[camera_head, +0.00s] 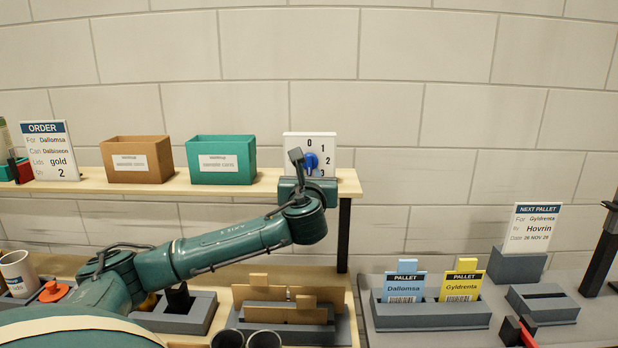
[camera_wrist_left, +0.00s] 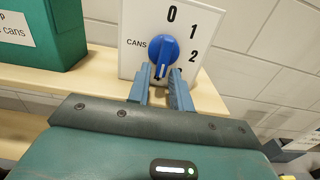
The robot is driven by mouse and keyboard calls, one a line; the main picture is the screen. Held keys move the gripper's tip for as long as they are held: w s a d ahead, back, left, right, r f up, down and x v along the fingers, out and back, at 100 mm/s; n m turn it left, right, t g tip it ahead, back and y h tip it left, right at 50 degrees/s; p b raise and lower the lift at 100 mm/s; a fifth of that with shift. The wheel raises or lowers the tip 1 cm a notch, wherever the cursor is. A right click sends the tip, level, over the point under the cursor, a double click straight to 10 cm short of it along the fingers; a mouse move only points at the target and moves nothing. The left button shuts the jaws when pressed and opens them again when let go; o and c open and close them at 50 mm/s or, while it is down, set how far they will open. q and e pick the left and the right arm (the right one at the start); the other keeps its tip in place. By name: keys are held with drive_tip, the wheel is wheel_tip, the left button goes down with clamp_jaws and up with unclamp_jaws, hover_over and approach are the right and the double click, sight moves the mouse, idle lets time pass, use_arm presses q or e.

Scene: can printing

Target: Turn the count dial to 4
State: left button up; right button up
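The count dial is a blue knob (camera_wrist_left: 163,48) on an upright white panel (camera_wrist_left: 140,22) marked CANS. The numbers 0, 1 and 2 show in the left wrist view; the lower numbers are hidden behind the fingers. The knob's white mark points down. In the head view the blue knob (camera_head: 311,161) is partly covered by my left gripper (camera_head: 298,160). In the wrist view my left gripper (camera_wrist_left: 160,76) has its fingers apart, with the tips either side of the knob's lower part. I cannot tell whether they touch it.
The panel stands at the right end of a wooden shelf (camera_head: 82,182). A green box (camera_head: 221,160), a brown box (camera_head: 138,160) and an order card (camera_head: 50,150) stand to its left. Blue and yellow pallet cards stand in a grey holder (camera_head: 430,315) lower right.

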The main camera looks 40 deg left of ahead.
use_arm(q)
drive_tip(key=shift+o, duration=1.1)
drive_tip(key=shift+s+d, duration=0.1)
drive_tip(key=shift+d, duration=0.05)
drive_tip(key=b+v, duration=0.2)
drive_tip(key=v, duration=1.1)
